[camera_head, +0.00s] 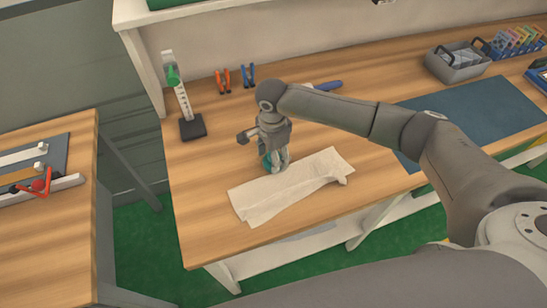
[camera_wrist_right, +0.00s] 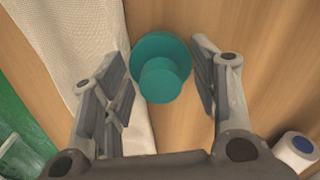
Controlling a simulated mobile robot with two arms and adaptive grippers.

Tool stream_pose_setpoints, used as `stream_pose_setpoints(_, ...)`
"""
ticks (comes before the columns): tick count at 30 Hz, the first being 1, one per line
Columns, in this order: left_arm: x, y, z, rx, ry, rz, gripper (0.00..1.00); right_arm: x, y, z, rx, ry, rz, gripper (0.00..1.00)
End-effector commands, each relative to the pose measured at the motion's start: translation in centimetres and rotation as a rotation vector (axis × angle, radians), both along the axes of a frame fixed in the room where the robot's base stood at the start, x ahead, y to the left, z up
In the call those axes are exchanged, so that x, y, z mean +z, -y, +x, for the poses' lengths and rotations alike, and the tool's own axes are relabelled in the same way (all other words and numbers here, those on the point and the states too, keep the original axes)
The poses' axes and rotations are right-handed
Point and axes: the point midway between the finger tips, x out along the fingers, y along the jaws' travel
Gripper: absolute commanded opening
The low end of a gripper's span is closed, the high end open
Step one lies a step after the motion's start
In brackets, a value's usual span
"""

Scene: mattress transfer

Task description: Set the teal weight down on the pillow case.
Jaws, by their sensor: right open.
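The pale pillow case (camera_head: 290,188) lies flat and creased on the wooden bench. My right gripper (camera_head: 274,162) points down at its far left edge. The teal weight (camera_wrist_right: 162,66) sits between the two fingers of my right gripper (camera_wrist_right: 160,72) in the right wrist view. The fingers are open, with a visible gap on the right side. The weight overlaps the edge of the pillow case (camera_wrist_right: 75,45), with bare wood on its other side. I cannot tell how much of its base rests on the cloth. In the head view the gripper mostly hides the weight (camera_head: 266,160). My left gripper is not in view.
A stand with a green part (camera_head: 187,100) is at the bench's back left. Red pliers (camera_head: 223,82) and blue pliers (camera_head: 248,76) are at the back. A blue mat (camera_head: 475,110) and grey bin (camera_head: 457,62) lie right. Bare wood is left of the cloth.

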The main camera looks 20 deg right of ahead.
Motion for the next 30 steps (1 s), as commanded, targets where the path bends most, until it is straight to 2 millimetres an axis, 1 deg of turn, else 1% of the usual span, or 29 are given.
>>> stream_pose_setpoints(3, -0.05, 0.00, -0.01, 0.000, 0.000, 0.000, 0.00, -0.02, -0.01, 0.01, 0.000, 0.000, 0.000, 0.55)
stream_pose_setpoints(4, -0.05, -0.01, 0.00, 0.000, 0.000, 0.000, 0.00, -0.01, -0.01, 0.01, 0.000, 0.000, 0.000, 0.52)
stream_pose_setpoints(16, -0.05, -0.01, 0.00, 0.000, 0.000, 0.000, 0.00, 0.03, 0.02, 0.01, -0.001, 0.000, 0.000, 0.01)
stream_pose_setpoints(26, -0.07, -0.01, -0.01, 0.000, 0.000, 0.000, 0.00, 0.16, 0.00, 0.09, -0.001, 0.002, 0.000, 0.00)
stream_pose_setpoints(30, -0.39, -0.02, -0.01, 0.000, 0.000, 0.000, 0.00, 0.43, 0.01, 0.14, -0.001, 0.003, 0.001, 0.00)
